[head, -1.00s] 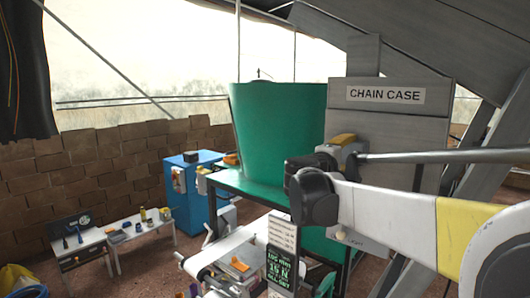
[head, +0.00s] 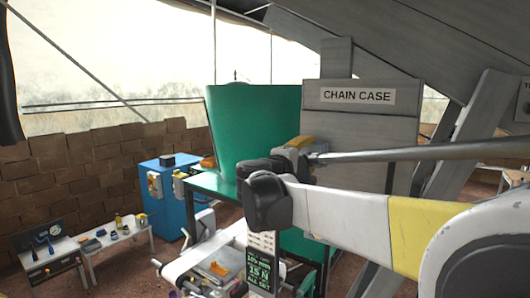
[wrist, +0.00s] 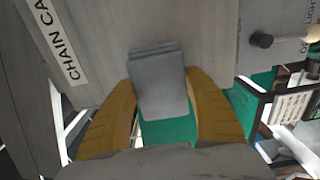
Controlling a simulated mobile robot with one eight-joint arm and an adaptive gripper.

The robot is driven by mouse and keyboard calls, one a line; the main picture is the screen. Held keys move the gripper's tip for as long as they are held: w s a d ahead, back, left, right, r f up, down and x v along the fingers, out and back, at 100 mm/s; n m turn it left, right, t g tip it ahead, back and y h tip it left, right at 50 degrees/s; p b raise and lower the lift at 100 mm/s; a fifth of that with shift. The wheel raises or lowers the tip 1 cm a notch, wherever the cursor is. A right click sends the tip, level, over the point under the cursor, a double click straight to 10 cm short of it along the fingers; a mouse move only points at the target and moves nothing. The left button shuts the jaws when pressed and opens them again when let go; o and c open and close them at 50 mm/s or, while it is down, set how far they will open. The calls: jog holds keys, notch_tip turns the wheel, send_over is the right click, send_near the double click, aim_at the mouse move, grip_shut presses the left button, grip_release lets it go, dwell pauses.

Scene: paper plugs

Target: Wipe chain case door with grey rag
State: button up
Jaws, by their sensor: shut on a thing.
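The chain case door (head: 350,120) is a large grey panel with a white "CHAIN CASE" label, right of the middle in the head view. In the wrist view the same grey panel (wrist: 95,50) fills the upper left, its label at the left. My gripper (wrist: 163,80) is shut on a folded grey rag (wrist: 158,92), between two tan fingers. The rag is in front of the panel; I cannot tell whether it touches. In the head view my gripper (head: 300,143) is at the door's left edge, partly hidden by my arm, and the rag cannot be made out.
A large green tank (head: 250,120) stands left of the door. A dark knob (wrist: 262,40) sticks out at the right in the wrist view. A conveyor (head: 195,258), a blue cabinet (head: 165,200) and a low bench (head: 115,236) stand to the left. A slanted grey beam (head: 470,130) is at the right.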

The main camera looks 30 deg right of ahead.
jog(key=shift+v, duration=1.1)
jog(key=v, duration=0.3)
